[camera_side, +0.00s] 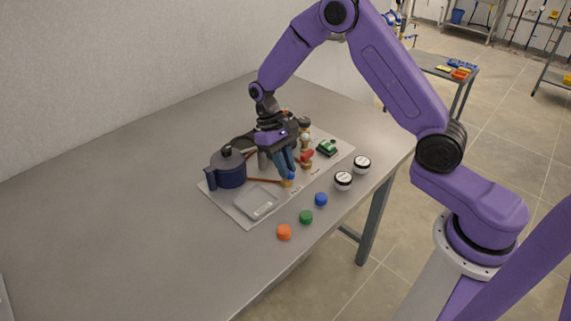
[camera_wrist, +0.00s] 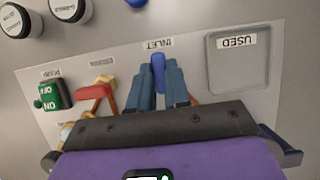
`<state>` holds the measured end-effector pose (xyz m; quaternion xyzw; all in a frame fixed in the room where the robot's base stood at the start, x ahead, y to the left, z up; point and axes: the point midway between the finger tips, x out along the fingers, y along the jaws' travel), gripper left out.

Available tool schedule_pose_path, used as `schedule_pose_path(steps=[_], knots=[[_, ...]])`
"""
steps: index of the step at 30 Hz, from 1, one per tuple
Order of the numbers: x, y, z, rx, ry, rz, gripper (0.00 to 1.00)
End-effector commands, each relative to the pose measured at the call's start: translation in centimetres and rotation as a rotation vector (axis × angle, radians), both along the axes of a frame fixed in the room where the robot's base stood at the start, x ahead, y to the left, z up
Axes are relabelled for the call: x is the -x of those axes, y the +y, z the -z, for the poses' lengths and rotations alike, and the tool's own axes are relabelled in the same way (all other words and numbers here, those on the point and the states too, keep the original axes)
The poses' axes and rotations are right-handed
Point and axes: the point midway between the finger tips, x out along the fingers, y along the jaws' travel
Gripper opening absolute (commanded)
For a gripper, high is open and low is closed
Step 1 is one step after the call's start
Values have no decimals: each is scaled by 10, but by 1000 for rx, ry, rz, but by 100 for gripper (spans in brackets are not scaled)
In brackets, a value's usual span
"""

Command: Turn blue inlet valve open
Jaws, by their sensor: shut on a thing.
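The blue inlet valve (camera_side: 291,176) is at the front of the mat, on a brass fitting. In the wrist view its blue handle (camera_wrist: 158,72) lies between my two blue-grey fingers, just below the INLET label (camera_wrist: 158,43). My gripper (camera_side: 285,170) points down over the valve and is shut on the handle; it also shows in the wrist view (camera_wrist: 161,84). In the wrist view the handle's long side runs along the fingers. The valve body below is mostly hidden, so I cannot tell how far it is turned.
A red-handled valve (camera_side: 307,156) and a green ON/OFF switch box (camera_side: 327,147) are close by. A dark blue pot (camera_side: 228,168) and the USED tray (camera_side: 257,202) flank my gripper. Blue (camera_side: 321,199), green (camera_side: 306,217) and orange (camera_side: 284,232) caps lie in front. The table's left is clear.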

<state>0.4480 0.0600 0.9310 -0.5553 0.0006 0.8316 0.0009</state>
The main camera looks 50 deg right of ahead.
Motion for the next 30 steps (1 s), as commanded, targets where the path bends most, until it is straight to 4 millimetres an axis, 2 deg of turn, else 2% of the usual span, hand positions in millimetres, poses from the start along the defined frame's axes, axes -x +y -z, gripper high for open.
schedule_pose_path(steps=[15,16,18,30], knots=[[0,0,0,0,0,-22,0],[0,0,0,0,0,-22,23],[0,0,0,0,0,-21,43],[-3,0,-6,-1,-2,-18,43]])
